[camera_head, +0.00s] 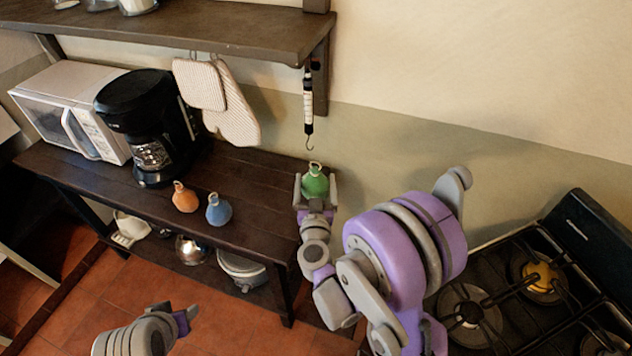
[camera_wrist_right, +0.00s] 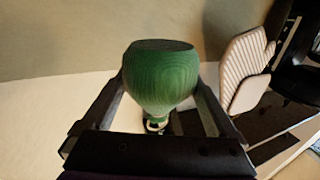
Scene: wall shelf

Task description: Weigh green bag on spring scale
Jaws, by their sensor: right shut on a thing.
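The green bag (camera_head: 315,184) is upright, with a small loop at its top. My right gripper (camera_head: 316,180) is shut on it, one finger on each side, and holds it off the right end of the table. The right wrist view also shows the green bag (camera_wrist_right: 160,75) between the fingers of the right gripper (camera_wrist_right: 161,88). The spring scale (camera_head: 308,105) hangs from the shelf bracket, its bare hook just above the bag's loop in the head view; they look apart.
An orange bag (camera_head: 185,197) and a blue bag (camera_head: 218,209) stand on the dark table (camera_head: 262,190), by the coffee maker (camera_head: 150,125) and microwave (camera_head: 72,108). Oven mitts (camera_head: 232,110) hang from the shelf (camera_head: 200,33). A stove (camera_head: 540,285) is at the right.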

